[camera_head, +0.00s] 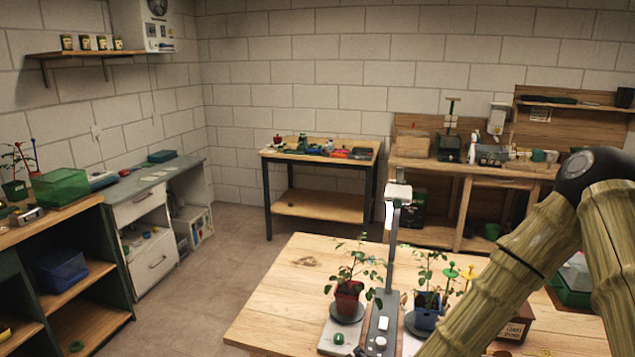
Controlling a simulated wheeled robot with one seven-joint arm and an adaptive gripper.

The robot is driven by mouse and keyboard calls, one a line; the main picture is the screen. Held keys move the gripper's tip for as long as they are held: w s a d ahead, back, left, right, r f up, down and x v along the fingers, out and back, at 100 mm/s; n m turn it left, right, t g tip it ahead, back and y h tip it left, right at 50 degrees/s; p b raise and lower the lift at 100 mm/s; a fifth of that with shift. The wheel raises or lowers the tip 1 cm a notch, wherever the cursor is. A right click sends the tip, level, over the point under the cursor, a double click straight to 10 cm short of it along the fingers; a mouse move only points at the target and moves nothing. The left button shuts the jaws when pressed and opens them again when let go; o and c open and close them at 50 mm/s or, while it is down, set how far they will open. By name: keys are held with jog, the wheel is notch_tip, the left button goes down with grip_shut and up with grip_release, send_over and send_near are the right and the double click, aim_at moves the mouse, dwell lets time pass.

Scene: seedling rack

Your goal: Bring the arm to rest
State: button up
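My arm (520,265) shows at the right, with a bamboo-like surface and a dark round joint (585,167) at its bend. One link slopes down and left from that joint and leaves the picture at the bottom edge. My gripper is not in view, so what its fingers do or hold is hidden.
Below the arm is a wooden table (273,306). It bears a red-potted plant (348,299), a blue-potted plant (427,316), a tall dark post (391,250) between them and a brown box (517,325). The table's left part is bare. Benches line the walls; floor (222,258) is open at left.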

jog(key=s+d+f+n+g, duration=0.3)
jog(key=s+f, duration=0.5)
jog(key=s, duration=0.3)
jog(key=s+d+f+n+g, duration=0.3)
jog(key=s+f, duration=0.5)
jog(key=s, duration=0.3)
jog(key=s+d+f+n+g+h, duration=0.1)
jog(key=s+d+f+n+g, duration=0.2)
jog(key=s+d+f+g, duration=0.2)
jog(key=s+d+f, duration=0.1)
jog(key=s+f, duration=0.2)
jog(key=s, duration=0.3)
jog(key=shift+s+n, duration=0.2)
jog(key=shift+n, duration=0.2)
